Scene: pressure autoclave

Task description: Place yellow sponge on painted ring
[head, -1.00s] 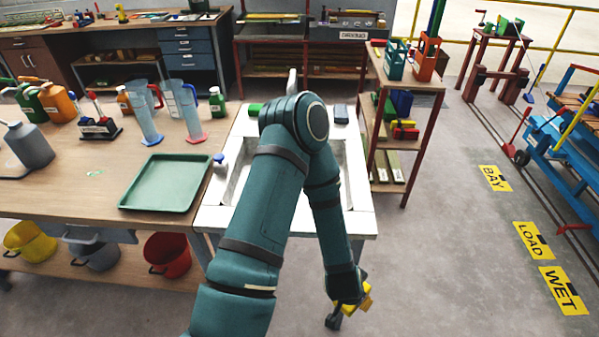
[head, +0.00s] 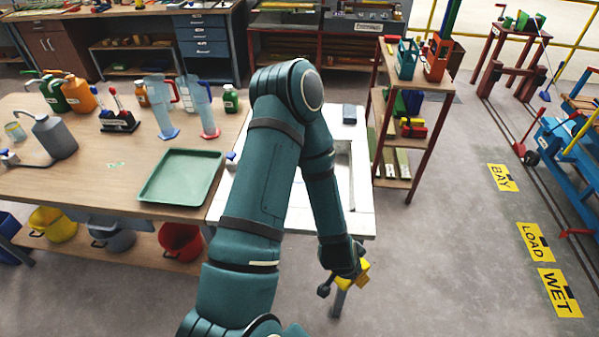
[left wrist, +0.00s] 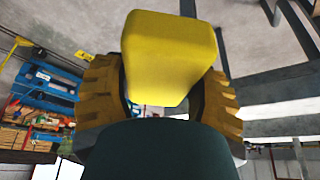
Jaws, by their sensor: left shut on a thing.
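My left gripper (head: 345,277) hangs low in front of the sink unit, at the lower middle of the head view. It is shut on the yellow sponge (head: 364,268), which shows only in part there. In the left wrist view the sponge (left wrist: 168,55) is a rounded yellow block held between the ribbed fingers of the gripper (left wrist: 165,92). A small pale green mark (head: 115,165) is painted on the wooden bench top; I cannot tell whether it is a ring. My right gripper is not in view.
A green tray (head: 181,177) lies on the wooden bench (head: 75,180), with bottles and measuring cylinders behind it. The white sink unit (head: 358,222) adjoins the bench. A shelf trolley (head: 398,180) stands behind right. Open floor lies to the right.

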